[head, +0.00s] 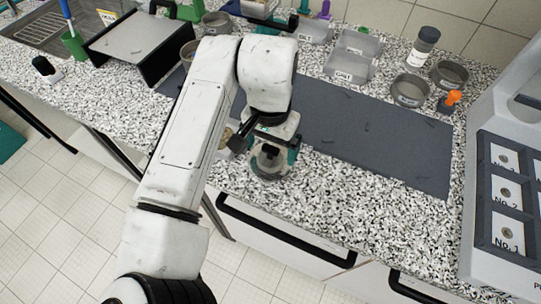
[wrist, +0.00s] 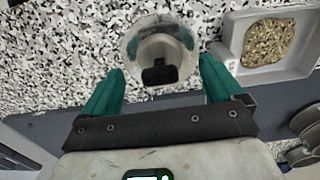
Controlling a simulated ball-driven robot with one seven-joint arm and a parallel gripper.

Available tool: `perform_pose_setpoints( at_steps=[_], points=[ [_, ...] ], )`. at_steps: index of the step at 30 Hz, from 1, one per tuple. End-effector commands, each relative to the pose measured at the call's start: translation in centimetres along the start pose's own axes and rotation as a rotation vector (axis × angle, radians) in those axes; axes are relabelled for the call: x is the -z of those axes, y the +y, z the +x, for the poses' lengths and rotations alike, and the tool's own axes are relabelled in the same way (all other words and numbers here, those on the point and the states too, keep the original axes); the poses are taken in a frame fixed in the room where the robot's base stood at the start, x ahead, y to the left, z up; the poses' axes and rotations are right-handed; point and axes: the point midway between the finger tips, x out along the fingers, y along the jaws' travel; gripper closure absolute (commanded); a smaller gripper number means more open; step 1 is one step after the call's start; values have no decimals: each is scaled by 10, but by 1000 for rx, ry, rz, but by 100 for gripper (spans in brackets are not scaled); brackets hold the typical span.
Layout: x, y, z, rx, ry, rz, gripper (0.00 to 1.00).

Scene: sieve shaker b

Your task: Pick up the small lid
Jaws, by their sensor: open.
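The small lid appears to be the round, pale, partly see-through piece (wrist: 158,43) with a black knob on it, at the top middle of the wrist view. In the head view a round clear rim (head: 268,174) shows on the speckled counter under my gripper, mostly hidden by it. My gripper (head: 273,158) is open, with its teal fingers pointing down over the piece. In the wrist view the fingers of my gripper (wrist: 161,72) stand apart on either side of the black knob, with gaps on both sides. Nothing is held.
A white tray of grain (wrist: 229,48) sits close right of the lid in the wrist view. A dark grey mat (head: 345,130) lies behind. Metal sieves (head: 409,91), a dark-capped jar (head: 423,47) and a labelled tray (head: 351,58) stand beyond. A large grey machine (head: 500,150) is at right.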

Motion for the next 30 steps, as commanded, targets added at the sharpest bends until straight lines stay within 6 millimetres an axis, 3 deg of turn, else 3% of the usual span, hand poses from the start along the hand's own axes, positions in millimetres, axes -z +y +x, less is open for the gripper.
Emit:
perform_pose_setpoints(
  at_steps=[6, 14, 30],
  points=[
    [0, 0, 24, -1, 0, 0, 6],
    [0, 0, 26, 0, 1, 1, 6],
    [0, 0, 26, 0, 1, 1, 58]
  ],
)
